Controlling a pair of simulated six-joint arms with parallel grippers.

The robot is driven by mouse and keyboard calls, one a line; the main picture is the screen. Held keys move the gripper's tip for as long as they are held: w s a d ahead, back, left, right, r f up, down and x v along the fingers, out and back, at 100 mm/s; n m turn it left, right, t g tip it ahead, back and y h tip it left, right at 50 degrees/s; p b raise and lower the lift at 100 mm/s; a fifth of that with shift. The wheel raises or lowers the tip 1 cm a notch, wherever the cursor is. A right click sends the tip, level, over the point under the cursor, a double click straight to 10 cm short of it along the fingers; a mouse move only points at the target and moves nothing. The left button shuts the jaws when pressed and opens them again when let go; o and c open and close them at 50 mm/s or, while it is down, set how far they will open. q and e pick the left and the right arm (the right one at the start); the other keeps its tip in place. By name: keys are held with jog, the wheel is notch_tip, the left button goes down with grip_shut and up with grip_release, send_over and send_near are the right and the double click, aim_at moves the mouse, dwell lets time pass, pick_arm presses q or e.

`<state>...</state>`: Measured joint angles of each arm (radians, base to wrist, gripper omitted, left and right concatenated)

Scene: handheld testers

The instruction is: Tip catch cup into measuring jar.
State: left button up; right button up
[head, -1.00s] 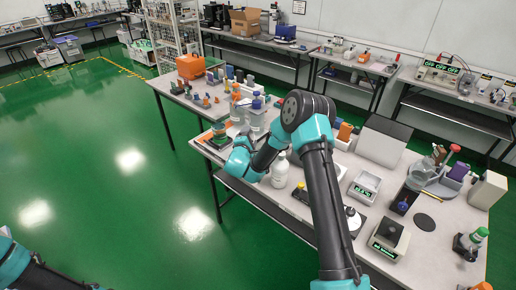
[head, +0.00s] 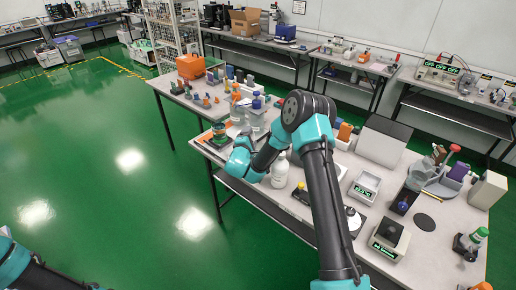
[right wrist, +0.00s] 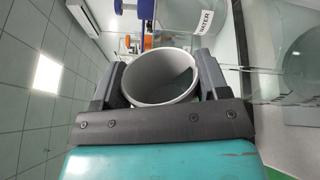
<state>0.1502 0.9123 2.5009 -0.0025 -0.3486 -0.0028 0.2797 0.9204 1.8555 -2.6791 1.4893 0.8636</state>
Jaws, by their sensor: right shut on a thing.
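My right gripper (right wrist: 160,68) is shut on the grey catch cup (right wrist: 150,82), one dark finger on each side. The cup's round mouth faces the right wrist camera, and I see no contents inside. A clear vessel labelled WATER (right wrist: 188,22) shows beyond the cup. Another clear, glass-like wall (right wrist: 262,72) stands to the right; I cannot tell whether either is the measuring jar. In the head view my right forearm reaches down-left to the near left end of the bench, and its teal wrist (head: 242,160) hides the cup. Only my left arm shows at bottom left; its gripper is out of frame.
A white bottle (head: 280,171) stands close right of my right wrist. A blue-capped container (head: 257,120) and an orange-capped bottle (head: 237,103) stand behind. Scales (head: 366,187) and other devices crowd the bench's right part. Open green floor (head: 110,190) lies left.

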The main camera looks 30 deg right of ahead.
jog(key=shift+s+d+r+m, duration=0.1)
jog(key=shift+s+d+m, duration=0.1)
jog(key=shift+m, duration=0.85)
jog(key=shift+s+d+r+m, duration=0.1)
jog(key=shift+s+d+m, duration=0.1)
jog(key=shift+m, duration=0.85)
dwell(3.0)
jog(key=shift+w+a+f+n, duration=0.1)
jog(key=shift+w+a+n, duration=0.1)
jog(key=shift+n, duration=0.65)
jog(key=shift+w+a+f+n, duration=0.1)
jog(key=shift+w+a+n, duration=0.05)
jog(key=shift+n, duration=0.7)
jog(key=shift+r, duration=0.1)
